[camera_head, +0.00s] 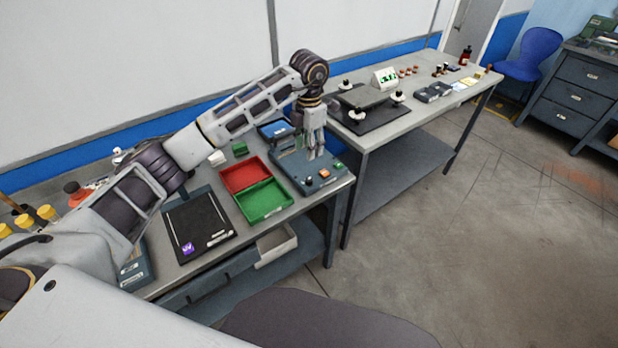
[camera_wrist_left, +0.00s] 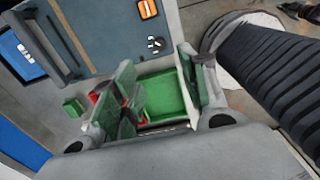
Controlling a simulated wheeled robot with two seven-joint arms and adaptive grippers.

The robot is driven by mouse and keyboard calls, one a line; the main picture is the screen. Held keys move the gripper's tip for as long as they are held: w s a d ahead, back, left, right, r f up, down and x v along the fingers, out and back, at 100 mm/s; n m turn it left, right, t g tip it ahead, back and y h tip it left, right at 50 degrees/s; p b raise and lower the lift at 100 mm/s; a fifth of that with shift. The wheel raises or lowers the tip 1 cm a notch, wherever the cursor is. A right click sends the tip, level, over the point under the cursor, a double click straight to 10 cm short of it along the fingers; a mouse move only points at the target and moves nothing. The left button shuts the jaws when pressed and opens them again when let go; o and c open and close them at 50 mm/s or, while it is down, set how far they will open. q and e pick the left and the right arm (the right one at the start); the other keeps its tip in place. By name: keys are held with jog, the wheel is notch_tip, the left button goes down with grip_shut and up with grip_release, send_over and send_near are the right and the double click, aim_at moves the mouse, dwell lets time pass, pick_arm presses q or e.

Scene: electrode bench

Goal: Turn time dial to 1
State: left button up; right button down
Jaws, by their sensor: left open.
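A grey-blue control box (camera_head: 297,175) sits near the right end of the left bench. On its top are an orange switch (camera_head: 324,173) and a small dark dial (camera_head: 309,181). The left wrist view also shows the orange switch (camera_wrist_left: 148,9) and the dial (camera_wrist_left: 156,43), a black knob with white marks. The dial's setting is too small to read. My left gripper (camera_head: 315,153) hangs fingers-down over the box, open and empty. In the left wrist view the open fingers (camera_wrist_left: 157,75) are apart from the dial. My right gripper is not in view.
A red tray (camera_head: 226,178) and a green tray (camera_head: 246,209) lie left of the box. A blue screen (camera_head: 275,129) stands behind it. A black pad (camera_head: 188,221) lies further left. A gap separates this bench from the right bench (camera_head: 425,112).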

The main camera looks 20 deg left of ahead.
aim_at(309, 179)
pick_arm(q)
jog(key=shift+f, duration=0.15)
jog(key=shift+f+p, duration=0.4)
jog(key=shift+f, duration=6.35)
